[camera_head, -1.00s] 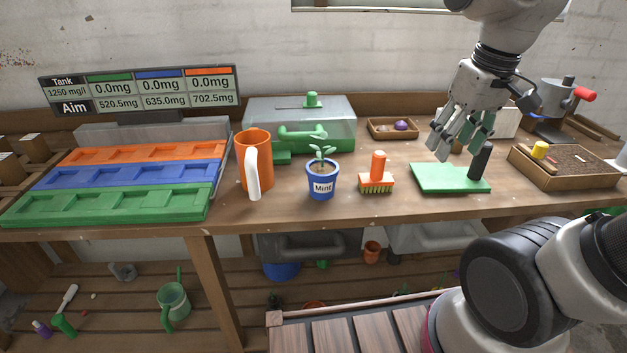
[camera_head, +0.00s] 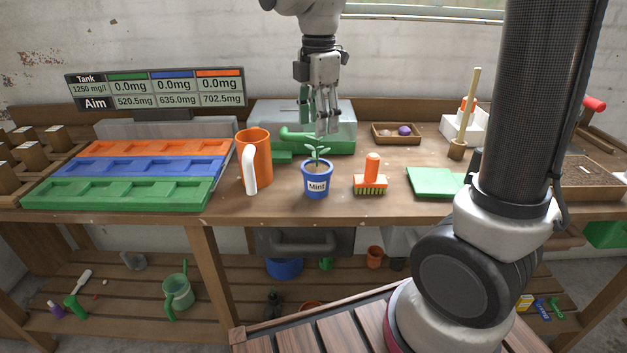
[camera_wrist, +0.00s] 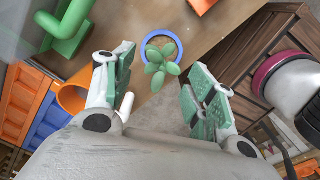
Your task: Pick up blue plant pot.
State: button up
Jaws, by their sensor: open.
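The blue plant pot (camera_head: 317,184) stands upright on the workbench, with a white "Mint" label and a small green seedling (camera_head: 318,157). In the wrist view, the pot's blue rim (camera_wrist: 180,54) and the leaves (camera_wrist: 160,60) show beyond the fingers. My gripper (camera_head: 322,125) is above and slightly behind the pot, pointing down, open and empty. In the wrist view its green-padded fingers (camera_wrist: 163,92) are spread apart, with the pot ahead of the gap between them. The fingers do not touch the pot.
An orange mug (camera_head: 262,165) with a white handle stands left of the pot. An orange brush (camera_head: 370,176) stands close on its right, and a green board (camera_head: 436,182) lies farther right. A clear-lidded green box (camera_head: 262,125) is behind. The bench front edge is just before the pot.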

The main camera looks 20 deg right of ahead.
aim_at(317, 149)
jog(key=f, duration=0.7)
jog(key=shift+s+a+f, duration=0.15)
jog(key=shift+s+f, duration=0.1)
jog(key=shift+f, duration=0.05)
grip_shut()
